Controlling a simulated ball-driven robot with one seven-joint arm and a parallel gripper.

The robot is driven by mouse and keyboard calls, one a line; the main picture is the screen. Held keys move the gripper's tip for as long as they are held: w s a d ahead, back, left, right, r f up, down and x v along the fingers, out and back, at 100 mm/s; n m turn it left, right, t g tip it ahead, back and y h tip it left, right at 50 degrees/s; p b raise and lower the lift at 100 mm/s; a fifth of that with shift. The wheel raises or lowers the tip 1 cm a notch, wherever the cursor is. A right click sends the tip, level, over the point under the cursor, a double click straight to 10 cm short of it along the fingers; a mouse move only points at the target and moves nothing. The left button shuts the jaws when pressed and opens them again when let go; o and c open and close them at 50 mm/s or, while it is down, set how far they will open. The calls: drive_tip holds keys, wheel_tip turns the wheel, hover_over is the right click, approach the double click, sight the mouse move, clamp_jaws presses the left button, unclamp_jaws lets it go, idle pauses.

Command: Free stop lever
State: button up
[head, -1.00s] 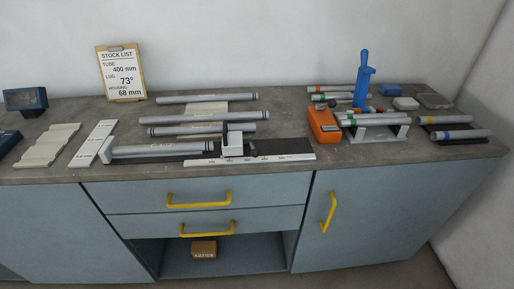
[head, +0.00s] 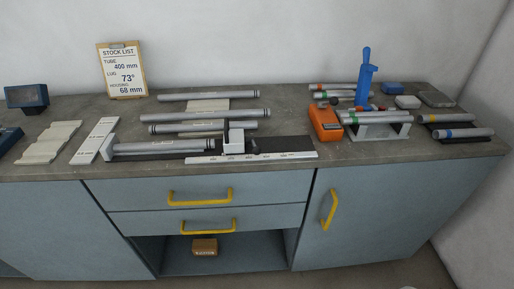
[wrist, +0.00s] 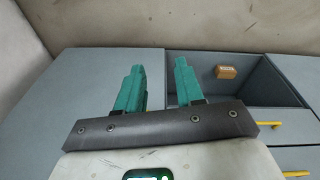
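The stop lever appears to be the small dark piece (head: 254,149) at the right side of the pale stop block (head: 234,141), on the jig's dark rail (head: 285,146). It is small, and its exact position, locked or loose, cannot be told. A grey tube (head: 165,146) lies along the jig between the pale end block (head: 107,146) and the stop block. My gripper (wrist: 158,68) shows only in the wrist view. Its two teal fingers are apart with nothing between them. It is away from the jig, facing the cabinet front and its open shelf.
A white ruler (head: 265,157) runs along the jig's front. Loose tubes (head: 205,116) lie behind it. An orange device (head: 324,123), a tube rack (head: 380,131) and a blue upright tool (head: 365,75) stand to the right. Yellow handles (head: 200,197) protrude from the drawers. A brown box (head: 204,247) sits in the open shelf.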

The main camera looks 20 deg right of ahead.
drive_tip(key=w+d+r+m+t+h+b, duration=0.15)
drive_tip(key=w+t, duration=0.25)
drive_tip(key=w, duration=0.5)
drive_tip(key=n+t+b, duration=0.2)
drive_tip(key=t+b, duration=0.1)
drive_tip(key=t, duration=0.9)
approach(257, 152)
drive_tip(key=f, duration=0.1)
drive_tip(key=shift+m, duration=0.25)
drive_tip(key=w, duration=0.3)
drive_tip(key=w+d+p, duration=0.1)
drive_tip(key=w, duration=0.7)
drive_tip(key=shift+d+f+p, duration=0.15)
drive_tip(key=shift+d+p, duration=0.1)
drive_tip(key=shift+p, duration=0.05)
drive_tip(key=shift+c, duration=0.5)
clamp_jaws()
